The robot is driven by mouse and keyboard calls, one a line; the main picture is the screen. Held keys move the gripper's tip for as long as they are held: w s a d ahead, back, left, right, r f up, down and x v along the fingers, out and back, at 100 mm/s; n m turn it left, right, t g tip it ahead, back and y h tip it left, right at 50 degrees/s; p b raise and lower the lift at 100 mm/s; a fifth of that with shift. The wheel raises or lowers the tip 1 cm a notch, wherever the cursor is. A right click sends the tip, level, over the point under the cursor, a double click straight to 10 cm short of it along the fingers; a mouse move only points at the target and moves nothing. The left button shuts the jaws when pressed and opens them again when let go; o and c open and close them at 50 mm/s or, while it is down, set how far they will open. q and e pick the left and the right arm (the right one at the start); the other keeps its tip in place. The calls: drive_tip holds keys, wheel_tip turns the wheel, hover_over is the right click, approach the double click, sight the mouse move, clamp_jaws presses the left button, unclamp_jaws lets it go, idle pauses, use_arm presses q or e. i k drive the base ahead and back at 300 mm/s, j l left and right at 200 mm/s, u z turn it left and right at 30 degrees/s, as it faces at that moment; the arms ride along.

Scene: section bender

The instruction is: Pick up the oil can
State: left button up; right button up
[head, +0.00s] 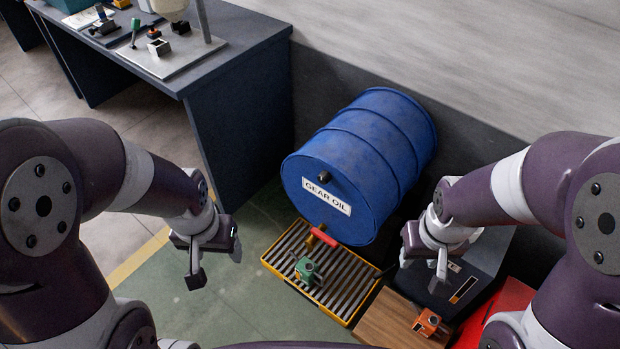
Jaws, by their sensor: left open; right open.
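A small green can-like item (307,271), which looks like the oil can, stands on a slatted drip tray (348,318) with a yellow rim. It is below the red-handled tap (322,236) of a blue gear oil drum (355,165). Its details are too small to tell. My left gripper (215,264) is open and empty, to the left of the tray and apart from the green item. My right gripper (422,268) is open and empty, to the right of the tray, in front of a dark box. Neither gripper touches the green item.
A dark box (484,268) stands right of the tray. A wooden block (385,322) carries a small orange item (428,322), with a red object (505,302) beside it. A dark workbench (240,110) with tools is at upper left. Green floor (225,300) is clear left of the tray.

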sight(306, 270)
drive_tip(key=z, duration=0.75)
drive_tip(key=i+j+z, duration=0.3)
drive_tip(key=j, duration=0.15)
drive_tip(key=j+z, duration=0.3)
drive_tip(key=j, duration=0.15)
drive_tip(key=i+j+z, duration=0.1)
drive_tip(key=j+z, duration=0.2)
drive_tip(key=j, duration=0.25)
